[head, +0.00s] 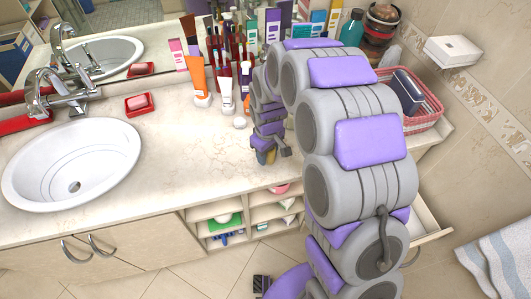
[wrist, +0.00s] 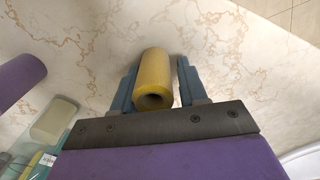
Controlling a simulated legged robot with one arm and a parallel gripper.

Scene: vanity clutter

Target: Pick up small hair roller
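The small hair roller (wrist: 155,75) is a yellow hollow cylinder on the marble counter in the wrist view. Its open end faces my camera. My gripper (wrist: 158,82) has its two blue fingers on either side of the roller. A narrow gap shows between the roller and the right finger; the left finger is very close to it, and I cannot tell if they touch. In the head view my gripper (head: 266,156) is low over the counter near its front edge, with a bit of yellow at the fingers. My arm hides part of the counter there.
A purple cylinder (wrist: 18,78) and a pale translucent item (wrist: 54,118) lie left in the wrist view. Tubes and bottles, including an orange tube (head: 198,80), crowd the back. A red soap dish (head: 140,104), a sink (head: 72,165) and a checked basket (head: 425,105) flank the counter's clear middle.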

